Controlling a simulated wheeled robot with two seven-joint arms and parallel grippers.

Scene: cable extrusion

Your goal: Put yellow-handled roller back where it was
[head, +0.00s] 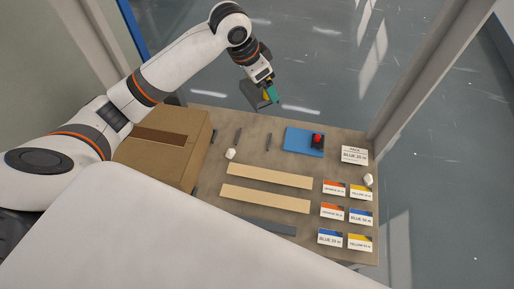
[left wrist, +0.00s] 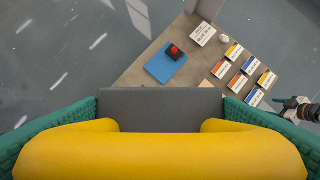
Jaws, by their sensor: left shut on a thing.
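My left gripper (head: 272,94) is shut on the yellow-handled roller (head: 251,95) and holds it in the air beyond the far edge of the table. In the left wrist view, the roller's yellow handle (left wrist: 160,155) lies between the two teal finger pads, with its dark grey part (left wrist: 150,108) behind it. Two thin dark grey pieces (head: 238,138) (head: 268,143) stand apart on the far part of the table. A dark piece that may be my right gripper (left wrist: 297,106) shows at the right edge of the left wrist view; its jaws are unclear.
The table (head: 335,240) holds a cardboard box (head: 185,130) at left and a blue pad (head: 297,141) with a red button (head: 318,140). Two pale strips (head: 268,177) (head: 265,197), several colored label cards (head: 333,187) and a white pack card (head: 354,155) lie nearer and right.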

